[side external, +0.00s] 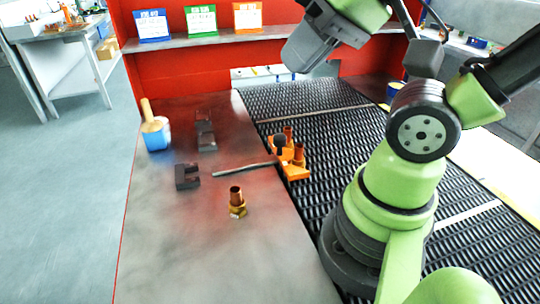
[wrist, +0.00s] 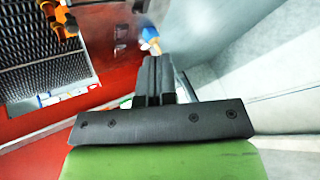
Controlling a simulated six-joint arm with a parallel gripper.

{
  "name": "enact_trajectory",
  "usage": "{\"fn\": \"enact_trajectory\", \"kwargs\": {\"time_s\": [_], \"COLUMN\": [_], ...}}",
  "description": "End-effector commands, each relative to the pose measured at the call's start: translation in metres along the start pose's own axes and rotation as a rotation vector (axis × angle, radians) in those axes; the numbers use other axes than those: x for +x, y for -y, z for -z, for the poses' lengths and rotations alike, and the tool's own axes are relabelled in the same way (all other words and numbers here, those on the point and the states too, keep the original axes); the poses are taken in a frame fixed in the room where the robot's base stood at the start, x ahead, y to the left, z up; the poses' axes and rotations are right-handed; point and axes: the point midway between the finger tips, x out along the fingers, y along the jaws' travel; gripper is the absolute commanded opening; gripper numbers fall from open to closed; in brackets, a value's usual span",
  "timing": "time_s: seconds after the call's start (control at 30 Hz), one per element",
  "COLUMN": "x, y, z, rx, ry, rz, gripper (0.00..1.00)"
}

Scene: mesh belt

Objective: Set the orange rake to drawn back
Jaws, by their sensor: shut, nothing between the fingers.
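The orange rake (side external: 297,172) lies at the boundary between the grey plate and the mesh belt in the side view. A dark knob (side external: 279,141) stands by it, and a thin grey rod (side external: 245,168) runs left from it across the plate. Copper-coloured fittings stand at the rake. Orange parts (wrist: 62,22) show at the upper left of the wrist view, partly cut off by the frame. My gripper (wrist: 155,62) is shut and empty in the wrist view. In the side view my wrist is high above the far end of the belt, well away from the rake; its fingertips are unclear there.
A brass fitting (side external: 237,204), dark blocks (side external: 187,177) and a dark stepped fixture (side external: 206,134) stand on the plate. A blue brush (side external: 156,136) with a wooden handle is at the plate's left edge. A red wall with a shelf (side external: 222,39) closes the back. The near plate is clear.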

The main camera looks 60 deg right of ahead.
Motion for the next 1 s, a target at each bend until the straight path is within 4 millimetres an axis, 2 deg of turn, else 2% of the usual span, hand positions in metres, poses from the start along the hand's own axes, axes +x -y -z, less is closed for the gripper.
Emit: {"fn": "enact_trajectory", "kwargs": {"time_s": [0.17,0.27,0.4,0.57,0.67,0.8,0.9,1.0], "x": [0.0,0.001,0.008,0.03,0.049,0.079,0.102,0.124], "y": [0.0,0.0,-0.004,-0.022,-0.044,-0.085,-0.122,-0.162], "z": [0.0,0.002,0.02,0.06,0.083,0.108,0.117,0.118], "rx": [0.0,0.011,0.097,0.306,0.454,0.668,0.825,0.98], "ry": [0.0,0.005,0.051,0.151,0.216,0.307,0.37,0.433], "rz": [0.0,-0.006,-0.057,-0.161,-0.222,-0.295,-0.339,-0.374], "gripper": [0.02,0.25,0.57,0.59,0.59,0.59,0.59,0.59]}}
